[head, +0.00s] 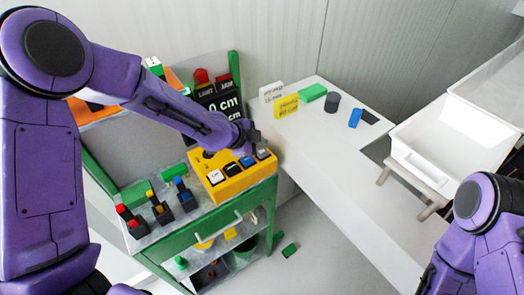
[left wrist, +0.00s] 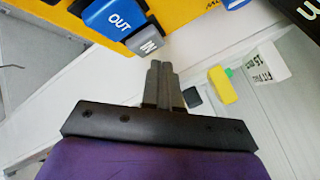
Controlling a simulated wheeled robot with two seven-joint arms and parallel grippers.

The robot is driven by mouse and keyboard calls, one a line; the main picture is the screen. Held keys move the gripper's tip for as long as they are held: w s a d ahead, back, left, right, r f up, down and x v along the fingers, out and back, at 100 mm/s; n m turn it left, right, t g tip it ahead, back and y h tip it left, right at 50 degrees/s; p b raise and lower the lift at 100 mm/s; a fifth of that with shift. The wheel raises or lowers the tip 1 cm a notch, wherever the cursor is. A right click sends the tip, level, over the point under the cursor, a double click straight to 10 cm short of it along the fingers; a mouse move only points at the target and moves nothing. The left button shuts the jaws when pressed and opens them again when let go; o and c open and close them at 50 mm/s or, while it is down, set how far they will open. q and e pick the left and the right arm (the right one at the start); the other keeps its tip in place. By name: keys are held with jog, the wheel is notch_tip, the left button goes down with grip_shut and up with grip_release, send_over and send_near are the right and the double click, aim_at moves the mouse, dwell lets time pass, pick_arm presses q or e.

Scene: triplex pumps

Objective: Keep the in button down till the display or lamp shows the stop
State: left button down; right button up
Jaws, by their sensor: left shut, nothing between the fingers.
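The yellow button box (head: 232,184) stands on the green cart with several buttons in a row. The grey IN button (head: 262,154) is at its right end, next to the blue OUT button (head: 247,161). In the left wrist view, the IN button (left wrist: 145,42) is beside the OUT button (left wrist: 115,22). My left gripper (head: 252,136) is shut and empty, its fingertips (left wrist: 160,70) close to the IN button. I cannot tell whether they touch it. The black display (head: 222,112) reads "0 cm" where visible; my arm partly covers it. A red LIMIT lamp (head: 201,76) stands above; whether it is lit is unclear.
Small levers (head: 160,208) stand on the cart left of the box. A white bin (head: 425,148) stands further right.

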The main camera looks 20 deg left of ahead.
pick_arm(q)
jog(key=shift+f, duration=0.1)
dwell(0.3)
jog(key=shift+f, duration=0.35)
